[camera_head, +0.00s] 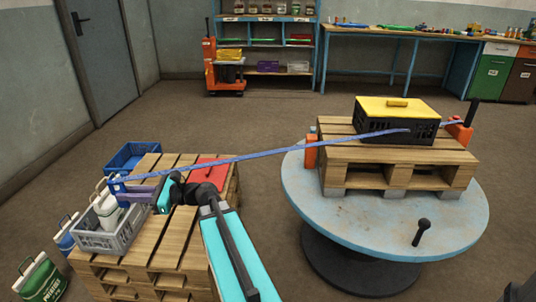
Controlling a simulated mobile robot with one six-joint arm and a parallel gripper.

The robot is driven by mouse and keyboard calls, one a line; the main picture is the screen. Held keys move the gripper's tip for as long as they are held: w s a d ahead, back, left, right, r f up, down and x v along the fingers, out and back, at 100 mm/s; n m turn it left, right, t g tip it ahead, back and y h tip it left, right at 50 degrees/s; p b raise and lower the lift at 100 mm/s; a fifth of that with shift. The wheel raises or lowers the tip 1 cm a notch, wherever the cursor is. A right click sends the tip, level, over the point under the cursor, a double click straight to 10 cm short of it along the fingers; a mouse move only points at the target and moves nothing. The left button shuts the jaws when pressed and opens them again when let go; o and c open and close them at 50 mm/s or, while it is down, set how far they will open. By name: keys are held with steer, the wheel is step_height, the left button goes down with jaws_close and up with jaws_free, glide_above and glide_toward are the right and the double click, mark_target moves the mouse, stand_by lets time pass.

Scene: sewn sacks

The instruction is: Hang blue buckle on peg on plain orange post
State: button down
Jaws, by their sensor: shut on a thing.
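My gripper (120,191), with purple fingers, is at the left above the grey crate. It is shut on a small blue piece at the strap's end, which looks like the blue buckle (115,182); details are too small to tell. A long blue strap (250,155) runs taut from there across to the load on the round table. One orange post (311,152) stands at the left of the pallet on that table. Another orange post (459,132), with a black upright part, stands at its right. I cannot tell which is plain, nor make out a peg clearly.
A black crate with a yellow lid (397,108) sits on the raised pallet (395,155). A black handle (421,232) stands up from the round blue table (350,225).

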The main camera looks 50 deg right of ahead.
steer(key=w+d+f+m+t+h+b, duration=0.15)
steer(key=d+m+h, duration=0.35)
steer(key=d, duration=1.1)
steer(key=w+d+f+m+t+h+b, duration=0.1)
steer(key=w+d+f+m+t+h, duration=0.15)
steer(key=d+h, duration=0.95)
steer(key=s+d+f+m+g+h+b, duration=0.1)
steer(key=s+d, duration=0.4)
steer(key=d, duration=0.7)
steer(key=s+d+f+m+g+h, duration=0.1)
steer(key=s+d+f+m+h, duration=0.2)
steer(key=d, duration=0.9)
steer(key=s+d+f+m+g+h+b, duration=0.1)
steer(key=s+d+m, duration=0.4)
steer(key=d, duration=0.7)
step_height(320, 180, down, 2)
steer(key=shift+s+d+f+g+h+b, duration=0.25)
steer(key=shift+s+g+h, duration=0.3)
steer(key=shift+s, duration=0.3)
steer(key=shift+s+d, duration=0.2)
steer(key=shift+d, duration=0.05)
